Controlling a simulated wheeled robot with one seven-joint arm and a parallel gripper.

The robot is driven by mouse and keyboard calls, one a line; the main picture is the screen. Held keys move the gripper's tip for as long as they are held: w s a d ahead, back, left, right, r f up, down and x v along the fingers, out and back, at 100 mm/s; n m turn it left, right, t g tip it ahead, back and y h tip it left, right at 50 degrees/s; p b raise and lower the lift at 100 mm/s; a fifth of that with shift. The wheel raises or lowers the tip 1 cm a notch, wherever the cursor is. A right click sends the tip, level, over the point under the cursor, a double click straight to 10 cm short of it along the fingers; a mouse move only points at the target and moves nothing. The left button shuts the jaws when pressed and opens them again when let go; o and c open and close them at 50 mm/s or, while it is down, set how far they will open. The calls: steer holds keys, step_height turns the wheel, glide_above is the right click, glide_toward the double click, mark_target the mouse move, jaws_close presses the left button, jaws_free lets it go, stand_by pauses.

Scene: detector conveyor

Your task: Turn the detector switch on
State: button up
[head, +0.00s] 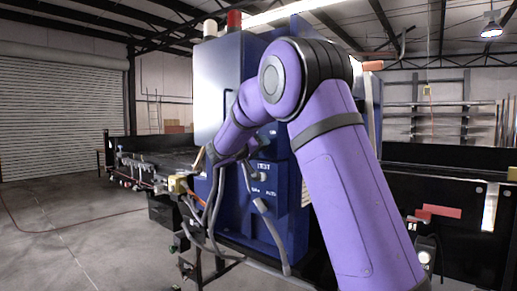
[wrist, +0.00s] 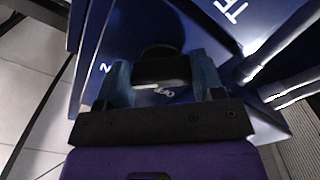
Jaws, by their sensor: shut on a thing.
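The detector is a tall blue cabinet (head: 293,215) in the head view, and my arm crosses in front of it. In the wrist view, a dark rounded switch knob (wrist: 160,70) stands out from its blue panel (wrist: 195,25). My gripper (wrist: 161,78) has one finger on each side of the knob and is shut on it. Small white lettering shows on the panel just below the knob, partly hidden by the gripper. In the head view my own arm and the hoses hide the fingers and this knob.
A lower knob (head: 262,177) sits under the TEST label on the cabinet front. Grey hoses (head: 270,232) hang before it. A conveyor (head: 150,170) extends left, and a dark guard (head: 455,195) stands right. The floor (head: 70,230) at left is mostly clear.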

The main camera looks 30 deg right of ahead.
steer(key=shift+f, duration=0.1)
stand_by(0.3)
steer(key=o, duration=0.9)
steer(key=shift+a, duration=0.1)
steer(key=v, duration=1)
steer(key=shift+s+a, duration=0.15)
steer(key=shift+a, duration=0.15)
